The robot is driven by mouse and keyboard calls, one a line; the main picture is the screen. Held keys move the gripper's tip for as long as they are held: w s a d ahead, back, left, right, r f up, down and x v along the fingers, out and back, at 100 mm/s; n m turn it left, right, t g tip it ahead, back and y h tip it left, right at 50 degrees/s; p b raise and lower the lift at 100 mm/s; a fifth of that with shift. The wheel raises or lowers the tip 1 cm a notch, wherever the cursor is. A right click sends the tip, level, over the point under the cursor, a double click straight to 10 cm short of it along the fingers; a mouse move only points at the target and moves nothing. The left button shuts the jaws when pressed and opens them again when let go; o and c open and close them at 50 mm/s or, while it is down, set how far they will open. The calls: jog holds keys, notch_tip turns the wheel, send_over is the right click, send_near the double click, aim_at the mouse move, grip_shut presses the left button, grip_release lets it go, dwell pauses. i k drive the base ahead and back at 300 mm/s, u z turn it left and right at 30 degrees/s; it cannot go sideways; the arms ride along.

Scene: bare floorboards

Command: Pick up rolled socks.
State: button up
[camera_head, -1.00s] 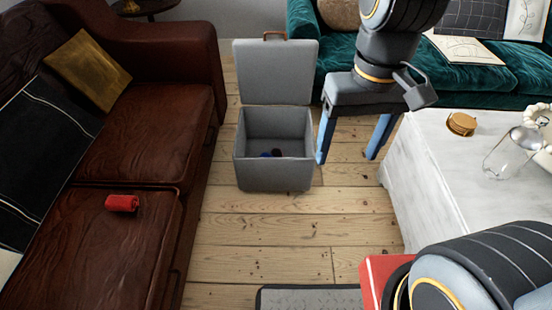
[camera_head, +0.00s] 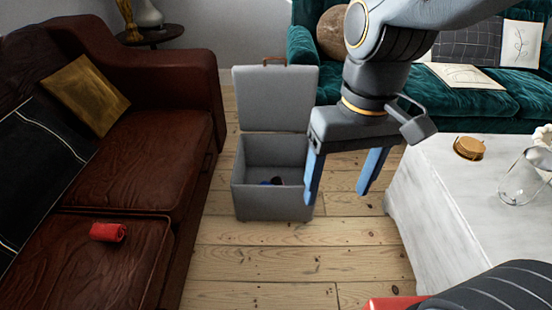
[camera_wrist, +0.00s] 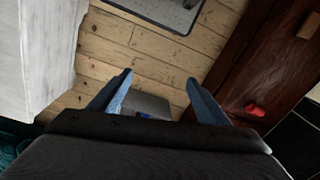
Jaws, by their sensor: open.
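Red rolled socks (camera_head: 108,232) lie on the near seat cushion of the brown leather sofa, at the left of the head view. They also show in the wrist view as a small red roll (camera_wrist: 255,110) at the right. My gripper (camera_head: 338,196) hangs over the floor, right of the open grey box and well to the right of the socks. Its two blue fingers are apart with nothing between them. In the wrist view the gripper (camera_wrist: 160,84) also shows both fingers spread.
The open grey box (camera_head: 272,203) stands on the floorboards with dark and blue items inside. The brown sofa (camera_head: 150,160) is on the left, a white table (camera_head: 430,200) on the right, a teal sofa (camera_head: 480,90) behind.

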aim_at(102, 232)
jog(key=u, duration=1.9)
jog(key=k, duration=0.3)
jog(key=z, duration=0.55)
jog(key=i, duration=0.4)
jog(key=u, duration=0.95)
jog(key=k, duration=0.4)
jog(key=z, duration=1.1)
jog(key=i, duration=0.6)
jog(key=z, duration=0.1)
